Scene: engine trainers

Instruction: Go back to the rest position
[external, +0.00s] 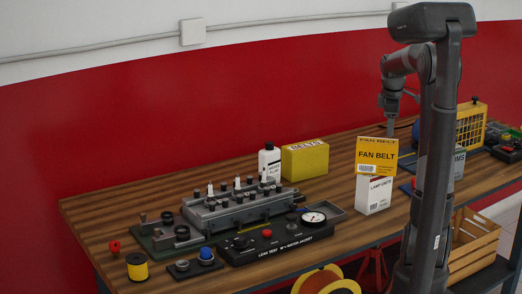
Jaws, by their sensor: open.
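My gripper (389,130) points down at the right part of the wooden workbench (130,205). It hangs close above or behind the yellow fan belt box (376,154) in the picture, and the distance between them cannot be told. The fingertips are small and partly hidden by the box's top edge. My gripper is open and nothing shows in it. My arm is folded near my column, which stands in front of the bench at the right.
The fan belt box sits on a white lamp box (374,193). An engine head trainer (235,210) and a black leak test panel (280,240) lie at the bench's left. A yellow box (305,158) and white bottle (269,163) stand behind. A wooden crate (473,245) is lower right.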

